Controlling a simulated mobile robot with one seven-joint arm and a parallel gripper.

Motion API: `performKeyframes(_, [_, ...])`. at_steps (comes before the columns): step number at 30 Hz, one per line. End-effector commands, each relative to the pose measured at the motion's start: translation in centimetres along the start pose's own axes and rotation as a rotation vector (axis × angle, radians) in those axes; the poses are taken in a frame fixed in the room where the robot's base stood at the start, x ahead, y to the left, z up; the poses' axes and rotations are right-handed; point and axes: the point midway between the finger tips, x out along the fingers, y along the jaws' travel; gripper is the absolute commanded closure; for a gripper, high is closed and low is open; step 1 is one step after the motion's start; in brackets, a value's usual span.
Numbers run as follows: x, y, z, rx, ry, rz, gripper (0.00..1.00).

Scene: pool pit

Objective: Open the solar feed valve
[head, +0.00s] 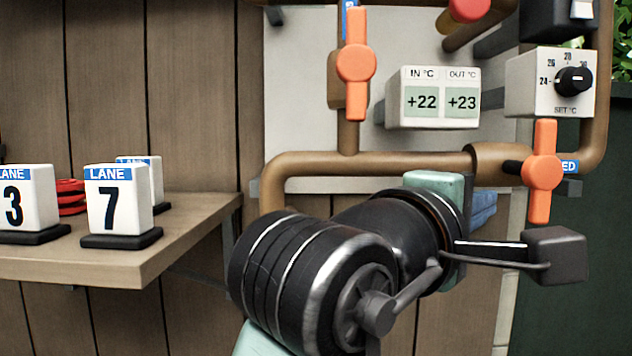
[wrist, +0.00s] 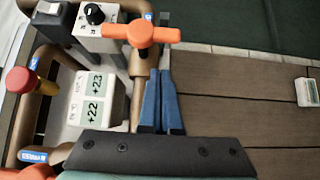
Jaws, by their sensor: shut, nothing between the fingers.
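An orange lever handle (head: 542,171) stands upright across the horizontal copper pipe at right. A blue label behind it is partly covered; only "ED" reads. In the wrist view this handle (wrist: 140,35) lies just beyond my fingertips. A second orange handle (head: 355,62) is in line with its vertical pipe, below a mostly cut-off blue label. Its edge shows at the wrist view's lower left. My gripper (wrist: 158,72) has its blue fingers together with nothing between them, apart from the near handle. In the head view my arm hides most of the fingers.
A temperature display (head: 432,97) reads +22 and +23. A dial box (head: 556,82) sits above the right handle, and a red knob (head: 468,8) is at the top. A wooden shelf (head: 200,222) at left carries lane number blocks (head: 117,198).

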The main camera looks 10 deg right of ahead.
Motion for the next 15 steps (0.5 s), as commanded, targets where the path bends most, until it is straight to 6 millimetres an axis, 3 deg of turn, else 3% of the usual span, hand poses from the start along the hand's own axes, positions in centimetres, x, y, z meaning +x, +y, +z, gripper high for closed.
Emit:
performKeyframes(6, [2.1,0.2,2.2,-0.001,-0.001,-0.002,1.0])
performKeyframes(15, [2.7,0.0,2.8,0.0,0.0,0.0,1.0])
